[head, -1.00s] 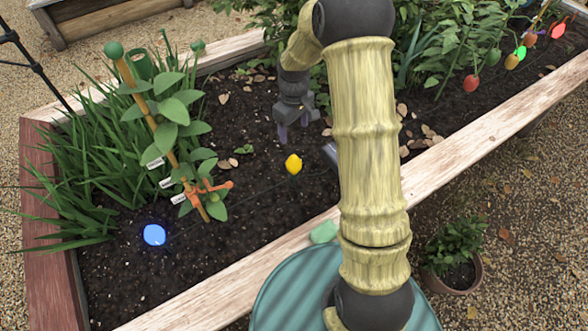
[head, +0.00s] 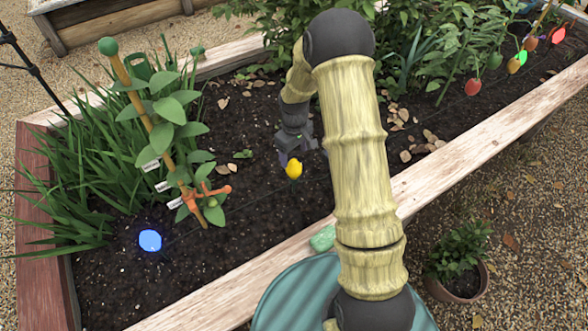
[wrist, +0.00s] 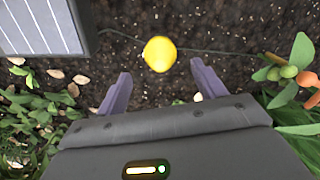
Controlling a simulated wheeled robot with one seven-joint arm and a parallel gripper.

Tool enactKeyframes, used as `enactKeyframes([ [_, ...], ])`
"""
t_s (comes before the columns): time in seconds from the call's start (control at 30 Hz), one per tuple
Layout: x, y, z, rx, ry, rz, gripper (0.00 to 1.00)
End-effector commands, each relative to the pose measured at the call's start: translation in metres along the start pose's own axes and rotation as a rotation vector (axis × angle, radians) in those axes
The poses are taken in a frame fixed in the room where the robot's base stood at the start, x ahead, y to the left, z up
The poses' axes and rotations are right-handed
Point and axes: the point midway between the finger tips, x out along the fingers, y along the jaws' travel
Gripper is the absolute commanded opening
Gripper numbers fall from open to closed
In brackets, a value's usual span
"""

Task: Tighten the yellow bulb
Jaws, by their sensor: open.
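The yellow bulb (head: 293,169) stands on the string wire above the soil, near the middle of the bed in the head view. In the wrist view the yellow bulb (wrist: 159,54) lies ahead of my fingertips, about centred between them. My gripper (wrist: 158,85) is open and empty, with its two purple fingers spread apart. In the head view my gripper (head: 288,158) is just behind and left of the bulb, and the bulb partly covers it. I cannot tell whether they touch in the head view; in the wrist view they are apart.
A blue lit bulb (head: 150,240) sits at the left of the bed. A staked plant (head: 165,135) with orange clips stands left of the yellow bulb. A solar panel (wrist: 42,27) is near at upper left in the wrist view.

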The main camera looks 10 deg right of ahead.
Motion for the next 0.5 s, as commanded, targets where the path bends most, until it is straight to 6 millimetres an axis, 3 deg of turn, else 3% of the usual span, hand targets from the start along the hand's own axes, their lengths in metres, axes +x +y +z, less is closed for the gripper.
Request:
enactKeyframes([
  [0.03,0.013,-0.001,0.000,-0.001,-0.003,-0.002,0.69],
  [0.3,0.059,-0.001,0.000,-0.001,-0.002,-0.001,0.69],
  [0.5,0.075,0.000,0.000,-0.001,0.000,0.001,0.69],
])
